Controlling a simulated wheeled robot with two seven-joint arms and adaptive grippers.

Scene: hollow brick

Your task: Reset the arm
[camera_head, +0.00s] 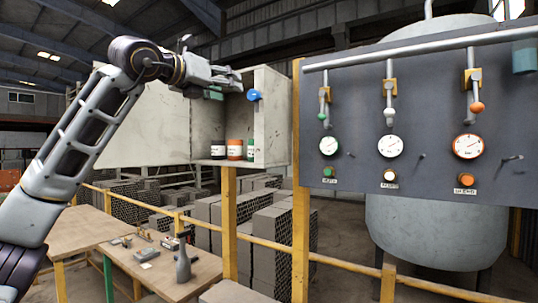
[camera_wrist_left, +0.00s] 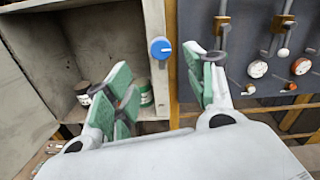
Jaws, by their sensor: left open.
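My left arm comes in from the left in the head view, raised and bent. Its gripper (camera_head: 226,86) is in front of the open grey cabinet (camera_head: 270,112). In the left wrist view the gripper (camera_wrist_left: 165,85) has its green-padded fingers spread apart with nothing between them. A blue knob (camera_head: 254,95) is on the cabinet's right edge, just right of the fingertips in the head view. The knob (camera_wrist_left: 160,48) shows beyond and between the fingers in the wrist view. My right gripper is not in view.
Several small cans, one an orange can (camera_head: 234,149), stand in the cabinet. A grey control panel (camera_head: 350,90) with gauges and levers is at right. Yellow railings (camera_head: 345,264) and hollow bricks lie behind.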

